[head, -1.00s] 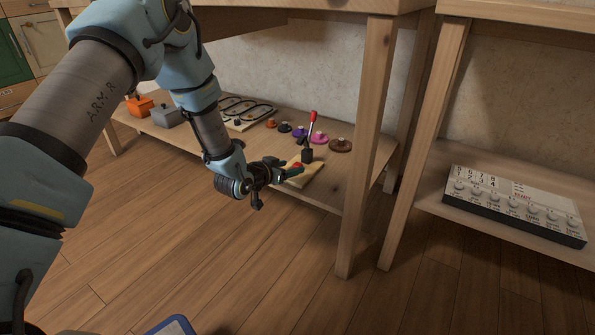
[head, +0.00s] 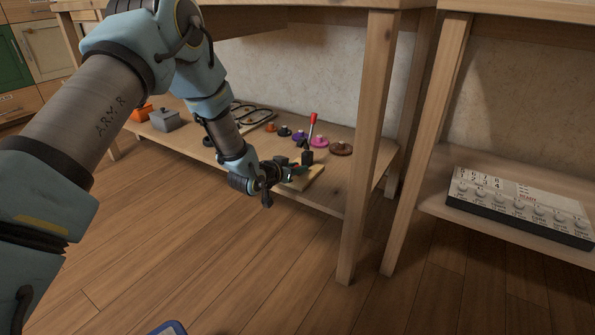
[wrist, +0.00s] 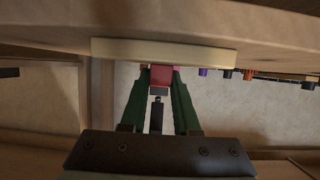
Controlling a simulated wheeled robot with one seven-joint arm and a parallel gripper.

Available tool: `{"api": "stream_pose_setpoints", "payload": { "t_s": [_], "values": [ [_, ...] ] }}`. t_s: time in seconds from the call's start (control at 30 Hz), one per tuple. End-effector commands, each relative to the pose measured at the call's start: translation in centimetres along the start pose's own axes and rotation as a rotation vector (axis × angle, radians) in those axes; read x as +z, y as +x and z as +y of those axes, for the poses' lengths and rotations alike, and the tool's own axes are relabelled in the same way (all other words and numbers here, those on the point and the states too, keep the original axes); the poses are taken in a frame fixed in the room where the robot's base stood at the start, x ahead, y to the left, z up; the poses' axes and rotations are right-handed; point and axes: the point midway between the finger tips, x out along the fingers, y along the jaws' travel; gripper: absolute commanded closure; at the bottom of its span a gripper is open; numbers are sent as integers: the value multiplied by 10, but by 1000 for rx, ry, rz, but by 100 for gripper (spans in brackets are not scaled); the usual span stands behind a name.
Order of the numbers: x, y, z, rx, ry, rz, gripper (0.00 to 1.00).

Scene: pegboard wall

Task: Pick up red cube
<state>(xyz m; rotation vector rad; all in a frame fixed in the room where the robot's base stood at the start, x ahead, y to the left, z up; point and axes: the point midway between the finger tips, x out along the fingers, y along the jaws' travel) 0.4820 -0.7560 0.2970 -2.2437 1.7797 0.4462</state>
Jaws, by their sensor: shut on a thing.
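The red cube (wrist: 160,80) sits between the two green fingers of my gripper (wrist: 161,72) in the wrist view, and the fingers are shut on it. In the head view my gripper (head: 298,171) is over the front of the low shelf, at a pale wooden board (head: 316,179). The cube cannot be made out clearly there, as the gripper hides it. The board also shows in the wrist view (wrist: 215,56), just beyond the cube. I cannot tell whether the cube still touches the board.
A red-handled lever (head: 313,122) on a dark base stands right behind my gripper. Several coloured discs with knobs, including a brown one (head: 341,149), line the shelf (head: 362,168). A table leg (head: 365,150) rises at right. A grey box (head: 166,122) stands left.

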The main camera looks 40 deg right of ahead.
Motion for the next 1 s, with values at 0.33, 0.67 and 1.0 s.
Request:
{"api": "stream_pose_setpoints", "payload": {
  "t_s": [0.33, 0.67, 1.0],
  "values": [
    [0, 0, 0, 0, 0, 0, 100],
    [-2, -1, 0, 0, 0, 0, 100],
    [-33, -13, 0, 0, 0, 1, 100]
  ]
}}
